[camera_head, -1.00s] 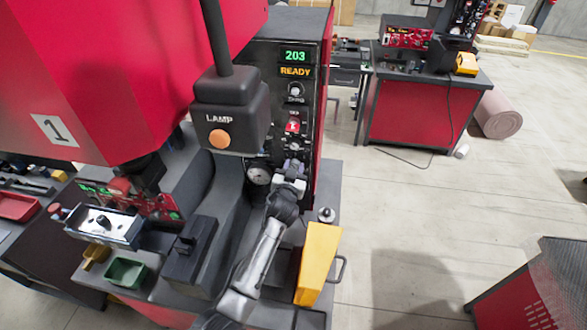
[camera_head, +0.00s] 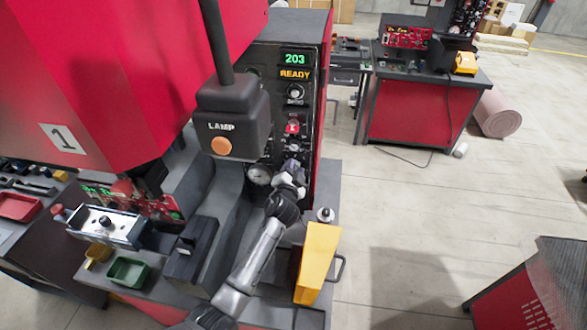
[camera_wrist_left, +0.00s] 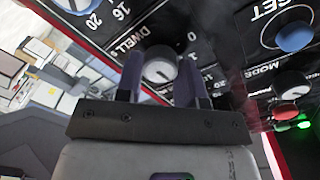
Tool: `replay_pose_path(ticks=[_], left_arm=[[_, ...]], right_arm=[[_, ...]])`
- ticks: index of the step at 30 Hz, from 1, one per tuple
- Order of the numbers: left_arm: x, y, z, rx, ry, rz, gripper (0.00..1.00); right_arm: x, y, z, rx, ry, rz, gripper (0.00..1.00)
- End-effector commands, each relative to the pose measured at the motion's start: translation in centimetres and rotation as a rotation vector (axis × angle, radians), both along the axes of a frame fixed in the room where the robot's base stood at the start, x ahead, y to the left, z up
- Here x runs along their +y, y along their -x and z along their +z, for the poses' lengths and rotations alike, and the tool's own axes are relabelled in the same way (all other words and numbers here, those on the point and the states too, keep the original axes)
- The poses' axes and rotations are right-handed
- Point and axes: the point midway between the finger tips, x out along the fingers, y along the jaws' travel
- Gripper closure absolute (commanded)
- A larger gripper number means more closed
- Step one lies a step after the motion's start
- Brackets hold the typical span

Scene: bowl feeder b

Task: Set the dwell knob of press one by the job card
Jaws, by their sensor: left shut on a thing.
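Press one (camera_head: 130,90) is the big red machine marked 1, at the left of the head view. Its black control panel (camera_head: 313,95) shows 203 and READY. My left gripper (camera_head: 291,172) is at the lower part of this panel. In the left wrist view its two fingers (camera_wrist_left: 161,72) are shut on the dwell knob (camera_wrist_left: 160,70), one on each side. The knob is round and grey with a pale pointer mark, beside the word DWELL and a number scale. The fingers cover part of the scale. My right gripper is not in view. I cannot make out a job card.
A black lamp box (camera_head: 232,118) hangs left of my left gripper. A yellow guard (camera_head: 317,262) stands right of my left forearm. Open floor lies to the right.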

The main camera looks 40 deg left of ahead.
Motion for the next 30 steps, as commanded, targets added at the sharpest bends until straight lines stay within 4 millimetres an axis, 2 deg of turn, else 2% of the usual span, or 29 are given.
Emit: replay_pose_path(ticks=[9, 24, 25, 30], left_arm=[[-0.06, -0.02, 0.02, 0.047, -0.086, -0.001, 0.88], [-0.05, -0.02, -0.02, 0.056, -0.100, -0.001, 0.88], [-0.05, -0.02, -0.02, 0.055, -0.099, -0.001, 0.63], [-0.05, -0.01, -0.01, 0.055, -0.099, -0.001, 0.46]], right_arm=[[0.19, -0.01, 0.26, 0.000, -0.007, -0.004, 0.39], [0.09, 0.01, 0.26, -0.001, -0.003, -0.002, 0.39], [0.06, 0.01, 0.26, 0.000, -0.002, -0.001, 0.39], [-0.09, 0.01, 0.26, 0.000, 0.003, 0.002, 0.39]])
